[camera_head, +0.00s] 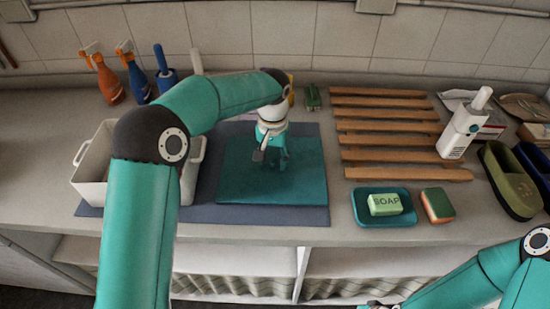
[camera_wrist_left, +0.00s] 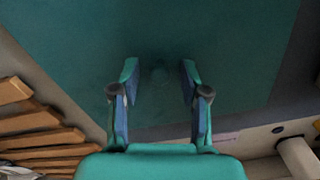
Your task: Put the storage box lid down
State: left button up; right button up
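The storage box lid (camera_head: 240,183) is a flat teal square lying over the blue-grey mat (camera_head: 200,213) in the head view. It fills much of the left wrist view (camera_wrist_left: 230,40). My left gripper (camera_head: 277,158) is over the middle of the lid, pointing down. In the left wrist view its fingers (camera_wrist_left: 159,72) are apart, with a faint round knob of the lid's colour between them. I cannot tell whether they touch it. The white storage box (camera_head: 92,190) stands open at the left, partly hidden by my left arm.
A wooden slatted rack (camera_head: 390,127) lies right of the mat, with a white bottle (camera_head: 462,128) on its right end. A teal soap dish (camera_head: 372,217) and a sponge (camera_head: 437,205) are near the front edge. Spray bottles (camera_head: 108,80) stand at the back left.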

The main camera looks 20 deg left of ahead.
aim_at(273, 161)
pick_arm(q)
notch_tip(273, 161, up, 12)
jog(key=shift+r+p, duration=0.15)
jog(key=shift+p, duration=0.15)
dwell(0.4)
dwell(0.4)
